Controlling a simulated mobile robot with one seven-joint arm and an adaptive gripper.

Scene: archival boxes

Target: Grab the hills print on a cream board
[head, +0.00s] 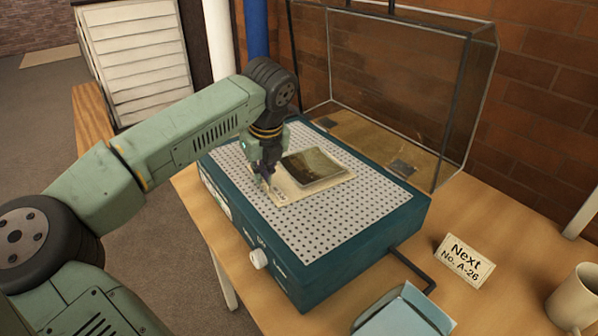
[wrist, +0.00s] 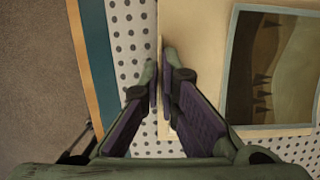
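The hills print (head: 315,167) is a dark olive and brown picture on a cream board (head: 293,191). The board lies on the perforated grey top of a teal box-shaped table unit. In the wrist view the print (wrist: 272,70) shows at the right, with small dark tree shapes, and its cream board (wrist: 195,30) reaches left to the fingers. My gripper (head: 266,182) points down at the board's left edge. In the wrist view my gripper (wrist: 162,65) has its fingers close together, with the board's edge line running between them. Whether they press on the board is unclear.
The teal unit (head: 345,262) has a white knob (head: 258,258) in front. A clear-sided lid (head: 395,85) stands open behind. A "Next No. A-26" card (head: 464,261), a mug (head: 577,297) and a light-blue box (head: 405,312) are at the right on the wooden table (head: 505,220).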

